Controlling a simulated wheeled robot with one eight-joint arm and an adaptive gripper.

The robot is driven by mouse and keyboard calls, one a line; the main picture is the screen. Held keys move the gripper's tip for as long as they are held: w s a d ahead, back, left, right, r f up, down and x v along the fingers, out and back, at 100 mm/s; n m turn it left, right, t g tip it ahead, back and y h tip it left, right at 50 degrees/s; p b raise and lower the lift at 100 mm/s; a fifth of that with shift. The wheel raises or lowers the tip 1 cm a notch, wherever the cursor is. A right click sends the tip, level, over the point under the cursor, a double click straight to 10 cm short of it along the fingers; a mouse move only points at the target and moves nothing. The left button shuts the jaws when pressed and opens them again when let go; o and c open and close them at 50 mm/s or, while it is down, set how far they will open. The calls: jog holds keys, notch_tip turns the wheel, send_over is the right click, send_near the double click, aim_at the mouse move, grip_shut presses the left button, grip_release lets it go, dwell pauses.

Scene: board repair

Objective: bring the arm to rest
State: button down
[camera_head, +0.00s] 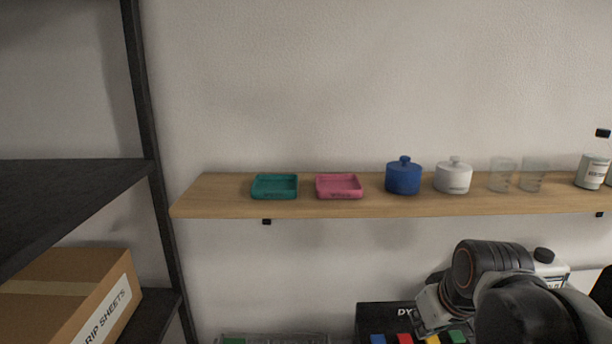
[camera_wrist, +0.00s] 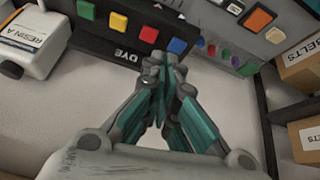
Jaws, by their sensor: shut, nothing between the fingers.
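My gripper (camera_wrist: 160,75) shows in the wrist view with its teal-lined fingers shut together and nothing between them. Its tips are in front of a black box marked DYE (camera_wrist: 125,35) with coloured squares, apart or touching I cannot tell. In the head view my arm is at the lower right, bent in front of the wall below the shelf, and its fingers are not visible there. The black DYE box also shows in the head view (camera_head: 372,318), partly covered by my arm.
A wooden shelf (camera_head: 225,205) carries a teal tray (camera_head: 274,187), a pink tray (camera_head: 339,187), a blue jar (camera_head: 403,178), a white jar (camera_head: 453,177), glasses and a bottle (camera_head: 592,168). A dark rack (camera_head: 150,120) holding a cardboard box (camera_head: 70,290) stands left. A RESIN A container (camera_wrist: 30,45) is near my gripper.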

jog(key=s+a+f+m+t+b, duration=0.1)
jog(key=s+f+b, duration=0.3)
jog(key=s, duration=0.4)
jog(key=shift+s+a+f+m+t+b, duration=0.35)
jog(key=shift+s+a+f+m, duration=0.1)
jog(key=shift+a, duration=0.35)
